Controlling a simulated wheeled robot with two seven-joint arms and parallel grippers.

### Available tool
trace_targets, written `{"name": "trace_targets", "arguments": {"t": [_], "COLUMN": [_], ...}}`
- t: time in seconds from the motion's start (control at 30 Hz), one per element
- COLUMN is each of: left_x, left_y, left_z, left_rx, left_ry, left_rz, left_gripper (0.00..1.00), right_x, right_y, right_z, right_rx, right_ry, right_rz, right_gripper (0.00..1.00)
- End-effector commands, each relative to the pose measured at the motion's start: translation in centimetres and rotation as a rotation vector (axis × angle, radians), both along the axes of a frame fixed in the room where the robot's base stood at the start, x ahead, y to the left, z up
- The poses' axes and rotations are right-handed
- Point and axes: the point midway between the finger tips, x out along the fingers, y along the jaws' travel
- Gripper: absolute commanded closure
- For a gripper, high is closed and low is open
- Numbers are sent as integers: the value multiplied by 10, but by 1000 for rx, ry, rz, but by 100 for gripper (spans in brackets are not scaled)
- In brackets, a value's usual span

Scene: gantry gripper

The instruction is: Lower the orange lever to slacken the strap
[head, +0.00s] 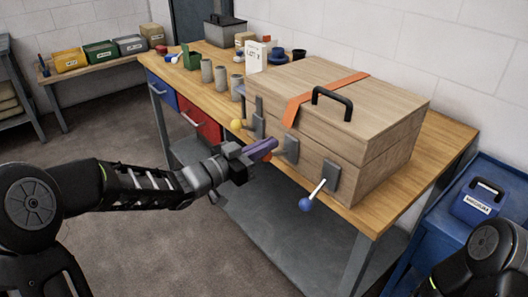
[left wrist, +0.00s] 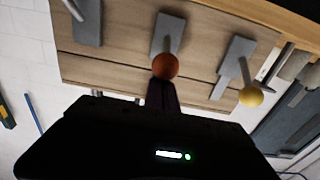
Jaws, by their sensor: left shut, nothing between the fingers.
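The wooden chest (head: 385,160) on the bench has an orange strap (head: 300,105) over its lid. Its front carries three levers on grey plates. The orange lever's round knob (left wrist: 165,67) sticks out from the middle plate (left wrist: 167,35). In the head view the knob is mostly hidden behind my left gripper (head: 272,145). That gripper is shut and empty, its purple fingers right at the knob. In the left wrist view the fingers (left wrist: 162,93) reach up to the knob's edge; I cannot tell whether they touch. My right gripper is out of view.
A yellow-knobbed lever (head: 236,124) is left of the orange one, and a blue-knobbed lever (head: 305,204) hangs low on its right. Grey cylinders (head: 207,71) stand left of the chest. A blue case (head: 478,200) sits on the blue cart at right.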

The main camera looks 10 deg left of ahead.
Motion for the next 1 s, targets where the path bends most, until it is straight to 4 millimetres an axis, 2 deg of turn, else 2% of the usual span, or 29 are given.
{"name": "trace_targets", "arguments": {"t": [0.03, 0.43, 0.8, 1.0], "left_x": [0, 0, -12, -15], "left_y": [-1, -1, 10, 12], "left_z": [-9, -36, -18, -19], "left_rx": [1, 1, 1, 0], "left_ry": [4, 2, 0, 1], "left_rz": [-1, 0, 0, -1], "left_gripper": [100, 100, 100, 100], "right_x": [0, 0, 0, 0], "right_y": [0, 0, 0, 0], "right_z": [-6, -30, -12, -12], "right_rx": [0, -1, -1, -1], "right_ry": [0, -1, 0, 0], "right_rz": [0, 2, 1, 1], "right_gripper": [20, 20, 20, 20]}}
